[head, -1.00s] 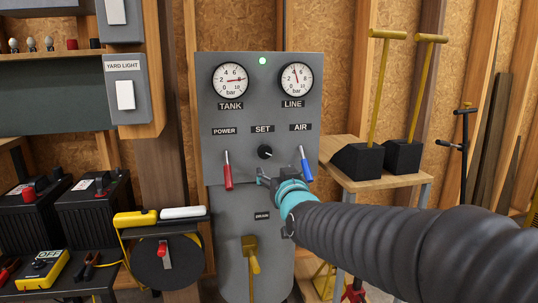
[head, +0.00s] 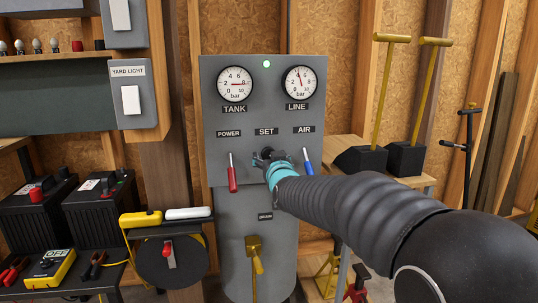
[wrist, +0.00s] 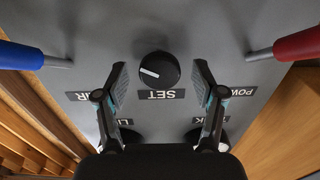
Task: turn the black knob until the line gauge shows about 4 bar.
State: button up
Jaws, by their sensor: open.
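The black knob (wrist: 160,66) sits above the SET label in the wrist view, where the panel appears upside down. Its white mark points left and slightly up. My gripper (wrist: 160,78) is open, with one finger on each side of the knob and visible gaps between. In the head view my gripper (head: 268,158) is in front of the knob and hides most of it. The line gauge (head: 300,82) has its needle near the top, between 4 and 6. The tank gauge (head: 235,84) needle points right, near 8.
A red POWER lever (head: 232,174) and a blue AIR lever (head: 308,165) flank the knob. They also show at the wrist view's upper corners. A green lamp (head: 267,64) is lit on the grey panel (head: 215,110). A yellow lever (head: 255,255) is below.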

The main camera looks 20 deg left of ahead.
jog(key=shift+w+a, duration=0.3)
jog(key=shift+w, duration=0.2)
jog(key=c, duration=1.1)
jog(key=shift+f+n+b, duration=0.15)
jog(key=shift+n+b, duration=0.35)
jog(key=shift+n, duration=0.8)
jog(key=o, duration=1.1)
